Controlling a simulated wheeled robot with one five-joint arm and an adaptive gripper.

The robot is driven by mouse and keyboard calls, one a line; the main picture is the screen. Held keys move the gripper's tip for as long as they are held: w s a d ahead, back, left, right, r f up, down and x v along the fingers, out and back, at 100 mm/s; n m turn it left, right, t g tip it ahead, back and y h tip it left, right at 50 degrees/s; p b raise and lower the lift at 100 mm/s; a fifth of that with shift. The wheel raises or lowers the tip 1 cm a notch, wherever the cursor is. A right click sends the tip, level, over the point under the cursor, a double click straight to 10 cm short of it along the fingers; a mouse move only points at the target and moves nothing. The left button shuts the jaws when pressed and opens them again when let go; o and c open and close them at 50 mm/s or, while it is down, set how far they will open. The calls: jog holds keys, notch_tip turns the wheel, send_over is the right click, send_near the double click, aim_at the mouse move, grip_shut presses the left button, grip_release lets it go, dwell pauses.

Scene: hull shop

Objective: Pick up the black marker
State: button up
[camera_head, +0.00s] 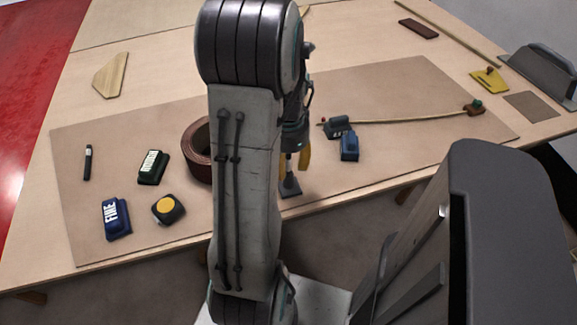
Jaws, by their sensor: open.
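The black marker (88,163) lies at the left end of the brown work mat (190,245), pointing roughly away from me, with a pale band near its far end. My gripper (294,162) is well to the right of it, partly hidden behind my own arm, with yellow fingers pointing down. It is open and far from the marker. A small dark flat-ended object (290,186) shows just below the fingers; whether it touches them I cannot tell.
Near the marker are a green-black labelled block (153,167), a blue "FINE" block (115,218) and a tape measure (168,209). A brown tape roll (195,150) is half hidden by my arm.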

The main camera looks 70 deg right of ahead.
jog(key=shift+c, duration=0.3)
grip_shut()
dwell(0.3)
